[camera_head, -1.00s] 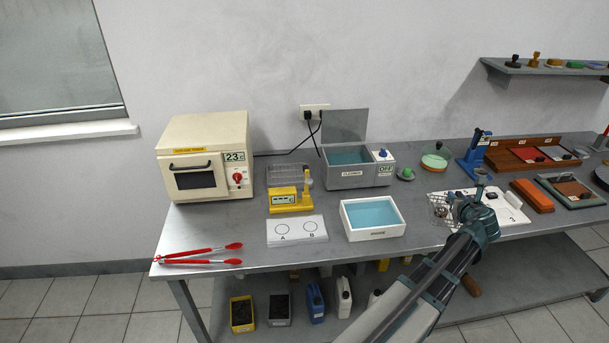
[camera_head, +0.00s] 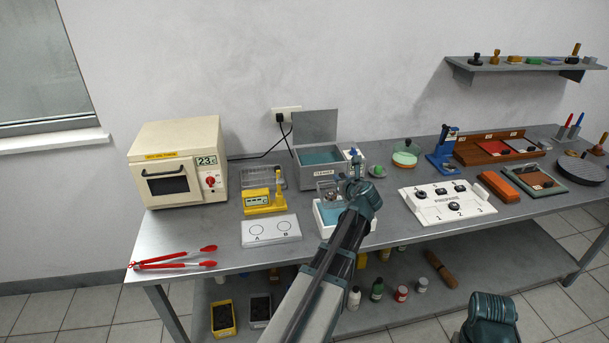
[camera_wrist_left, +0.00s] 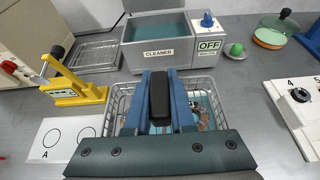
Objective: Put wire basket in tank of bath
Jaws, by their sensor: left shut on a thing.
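The wire basket (camera_head: 327,190) hangs from my left gripper (camera_head: 354,179), which is shut on it. In the left wrist view the basket (camera_wrist_left: 117,105) shows below and around the gripper (camera_wrist_left: 159,95), with small parts inside, partly hidden by the jaws. It is in front of the bath (camera_head: 322,173), over or near the white tray of blue liquid (camera_head: 321,223). The bath, labelled CLEANER, has its lid (camera_head: 315,126) raised and its tank of blue-green liquid (camera_wrist_left: 156,32) open. Its panel reads OFF (camera_wrist_left: 209,45). My right gripper's fingers are not seen.
A yellow device (camera_head: 264,201) and an empty wire rack (camera_head: 262,177) stand left of the bath. A green knob-like object (camera_head: 377,171) is to its right. The white numbered board (camera_head: 447,204) lies further right. The raised lid stands at the bath's back.

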